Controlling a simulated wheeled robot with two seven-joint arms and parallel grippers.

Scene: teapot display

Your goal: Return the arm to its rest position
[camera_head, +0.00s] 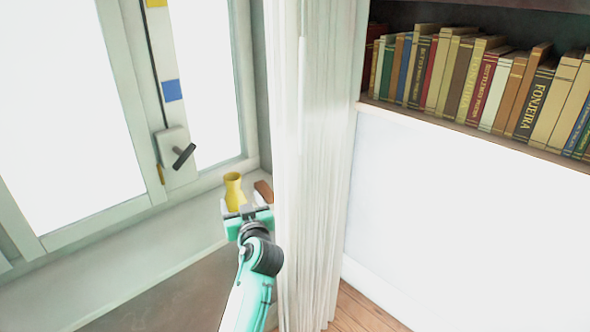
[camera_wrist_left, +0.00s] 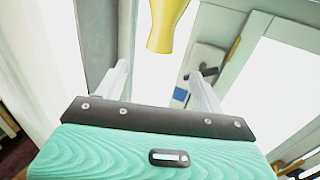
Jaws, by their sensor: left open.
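My left gripper (camera_head: 247,210) reaches over the window sill in the head view, with its arm coming up from the bottom. In the left wrist view its two pale fingers (camera_wrist_left: 158,72) stand apart with nothing between them. A yellow vase (camera_head: 234,188) stands on the sill just beyond the gripper. It also shows at the top of the left wrist view (camera_wrist_left: 166,24), past the fingertips and seemingly apart from them. Its lower part is partly hidden by the gripper in the head view. My right gripper is in neither view.
A white curtain (camera_head: 315,150) hangs close to the right of my left arm. A small brown object (camera_head: 264,190) lies beside the vase. The window handle (camera_head: 183,156) juts out at the left. A bookshelf (camera_head: 455,122) full of books is at the upper right.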

